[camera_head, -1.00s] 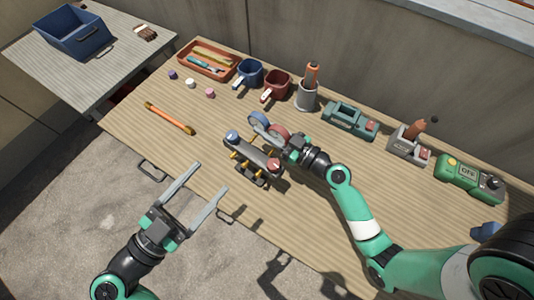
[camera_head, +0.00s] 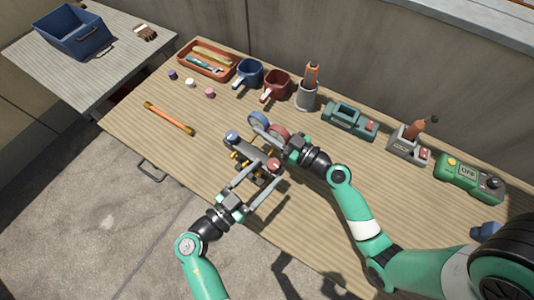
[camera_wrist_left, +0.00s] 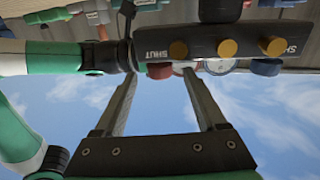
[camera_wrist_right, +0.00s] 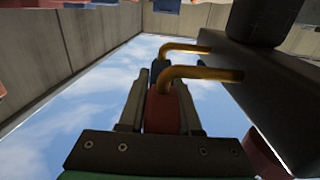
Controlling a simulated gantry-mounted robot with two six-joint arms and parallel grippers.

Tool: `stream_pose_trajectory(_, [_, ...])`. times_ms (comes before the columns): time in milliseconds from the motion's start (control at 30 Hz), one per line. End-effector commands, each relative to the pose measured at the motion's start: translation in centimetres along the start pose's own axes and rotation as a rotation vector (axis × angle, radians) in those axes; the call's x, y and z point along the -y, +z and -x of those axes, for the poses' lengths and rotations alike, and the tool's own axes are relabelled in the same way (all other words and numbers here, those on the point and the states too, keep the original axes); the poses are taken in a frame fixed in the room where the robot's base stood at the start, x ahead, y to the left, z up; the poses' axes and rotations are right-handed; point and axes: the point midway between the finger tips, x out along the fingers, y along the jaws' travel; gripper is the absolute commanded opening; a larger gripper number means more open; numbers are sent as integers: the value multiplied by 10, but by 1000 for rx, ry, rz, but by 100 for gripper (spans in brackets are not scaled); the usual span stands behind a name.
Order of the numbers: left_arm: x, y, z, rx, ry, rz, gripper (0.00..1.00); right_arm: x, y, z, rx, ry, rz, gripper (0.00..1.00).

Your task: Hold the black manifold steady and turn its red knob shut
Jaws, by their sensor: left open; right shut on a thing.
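The black manifold (camera_head: 256,157) is on the wooden bench, with a blue knob (camera_head: 232,136) at one end and the red knob (camera_head: 274,164) at the other. Brass fittings line its front, and "SHUT" lettering shows on its body in the left wrist view (camera_wrist_left: 222,43). A blue gauge (camera_head: 259,119) and red gauge (camera_head: 279,131) are behind it. My right gripper (camera_head: 287,141) is shut on the red gauge, beside its brass elbow in the right wrist view. My left gripper (camera_head: 262,174) is open at the manifold's front, its fingertips near the red-knob end; contact is unclear.
A green meter (camera_head: 468,176) is at right. Bench between bar and manifold is clear.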

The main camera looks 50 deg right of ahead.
Motion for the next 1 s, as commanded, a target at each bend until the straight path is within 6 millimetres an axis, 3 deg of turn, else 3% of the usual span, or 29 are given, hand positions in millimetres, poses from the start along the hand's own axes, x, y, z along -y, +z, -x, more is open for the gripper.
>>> stream_pose_trajectory(133, [0,0,-15,0,0,-1,73,0,0,0,-1,0,0,0])
stream_pose_trajectory(433, [0,0,-18,0,-1,-1,72,0,0,0,0,1,0,0])
stream_pose_trajectory(833, [0,0,-18,0,-1,-1,0,0,0,0,0,1,0,0])
stream_pose_trajectory(1000, [1,0,-18,1,3,-1,0,0,0,0,0,1,0,0])
